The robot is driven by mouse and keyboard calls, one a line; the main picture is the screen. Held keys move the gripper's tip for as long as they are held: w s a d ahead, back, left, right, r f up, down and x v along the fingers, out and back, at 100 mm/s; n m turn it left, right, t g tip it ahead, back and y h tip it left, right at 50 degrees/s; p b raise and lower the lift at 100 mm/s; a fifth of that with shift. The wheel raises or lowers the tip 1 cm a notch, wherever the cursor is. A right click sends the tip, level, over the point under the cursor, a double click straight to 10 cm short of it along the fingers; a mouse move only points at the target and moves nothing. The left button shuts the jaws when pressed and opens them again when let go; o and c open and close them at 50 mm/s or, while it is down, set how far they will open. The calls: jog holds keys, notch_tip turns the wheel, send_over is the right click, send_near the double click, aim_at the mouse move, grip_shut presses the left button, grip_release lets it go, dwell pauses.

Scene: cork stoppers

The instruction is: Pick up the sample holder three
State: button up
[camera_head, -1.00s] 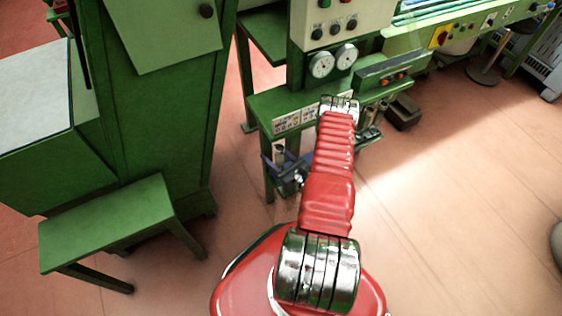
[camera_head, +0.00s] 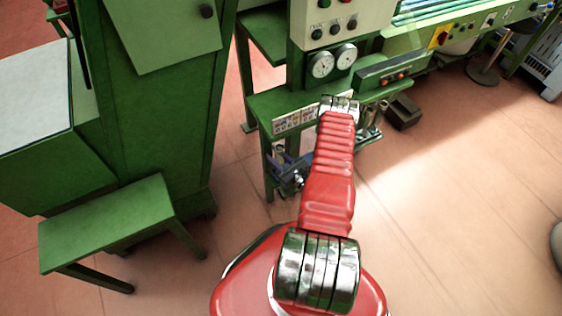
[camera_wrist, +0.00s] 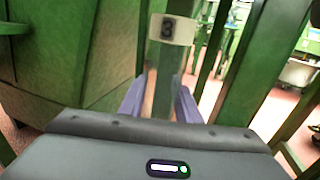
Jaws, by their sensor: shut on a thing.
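The sample holder three is an upright piece with a pale label marked "3" (camera_wrist: 170,29) at its top in the wrist view. Its lower part, greenish and glassy, stands between the two blue-violet fingers of my gripper (camera_wrist: 160,98), which are shut on it. In the head view my gripper (camera_head: 277,161) is low beside the green machine's table, left of my red arm. A small pale part at the gripper there looks like the holder, too small to read. The holder's lower end is hidden behind the gripper body in the wrist view.
The green machine table (camera_head: 262,104) with gauges and buttons stands just beyond my gripper. A green cabinet (camera_head: 160,110) and a low green bench (camera_head: 105,220) are at left. A dark box (camera_head: 403,112) lies right of the table. The floor at right is open.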

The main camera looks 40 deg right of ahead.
jog(key=shift+c, duration=0.5)
jog(key=shift+r, duration=0.15)
notch_tip(320, 180, up, 10)
dwell(0.4)
jog(key=shift+s+f, duration=0.15)
jog(key=shift+f, duration=0.05)
dwell(0.4)
